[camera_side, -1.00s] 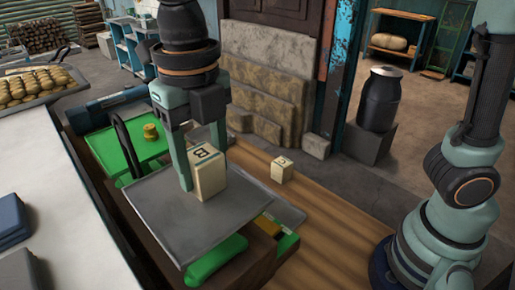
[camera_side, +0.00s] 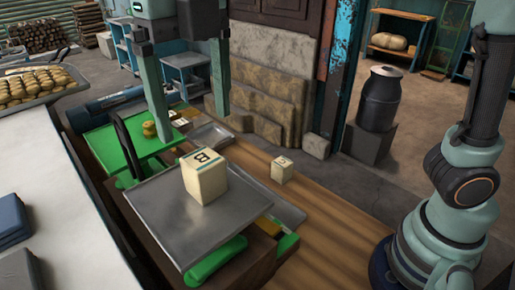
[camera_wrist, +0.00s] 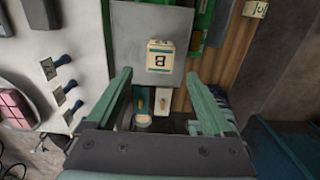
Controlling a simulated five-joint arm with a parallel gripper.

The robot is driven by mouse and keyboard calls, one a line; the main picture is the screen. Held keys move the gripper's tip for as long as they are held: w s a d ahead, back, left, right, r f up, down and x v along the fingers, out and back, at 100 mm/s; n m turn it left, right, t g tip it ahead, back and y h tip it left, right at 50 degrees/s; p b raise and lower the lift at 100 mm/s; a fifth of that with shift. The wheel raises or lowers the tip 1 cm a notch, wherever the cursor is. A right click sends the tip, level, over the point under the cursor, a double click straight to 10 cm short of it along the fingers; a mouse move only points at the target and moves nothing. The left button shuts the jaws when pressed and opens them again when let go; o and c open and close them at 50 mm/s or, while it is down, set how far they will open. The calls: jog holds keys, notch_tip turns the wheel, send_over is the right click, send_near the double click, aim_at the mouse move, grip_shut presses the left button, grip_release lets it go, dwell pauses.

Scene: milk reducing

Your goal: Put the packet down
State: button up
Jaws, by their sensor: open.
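The cream packet marked B (camera_side: 204,178) stands upright on a grey metal plate (camera_side: 165,222). In the wrist view the packet (camera_wrist: 160,62) rests on the same plate (camera_wrist: 125,45), ahead of the fingers. My gripper (camera_side: 191,128) is open and empty, raised above and behind the packet in the side view. Its two fingers are wide apart and clear of the packet; they also show in the wrist view (camera_wrist: 160,78).
A smaller packet marked C (camera_side: 283,170) stands on the wooden bench (camera_side: 335,215) to the right. A green plate (camera_side: 105,145) behind holds a brass weight (camera_side: 149,129). A dark curved handle (camera_side: 126,145) rises beside it.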

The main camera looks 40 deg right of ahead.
aim_at(202, 158)
jog(key=w+d+m+t+y, duration=0.1)
jog(key=w+d+m+t, duration=0.15)
jog(key=d+m, duration=1.25)
jog(key=s+d+f+m+t, duration=0.1)
jog(key=d+f+m, duration=0.4)
jog(key=m, duration=0.5)
jog(key=s+d+f+m+t+h, duration=0.1)
jog(key=d+f+m, duration=0.4)
jog(key=m, duration=0.6)
jog(key=shift+s+d+f+t, duration=0.25)
jog(key=shift+d+t, duration=0.3)
jog(key=shift+d, duration=0.25)
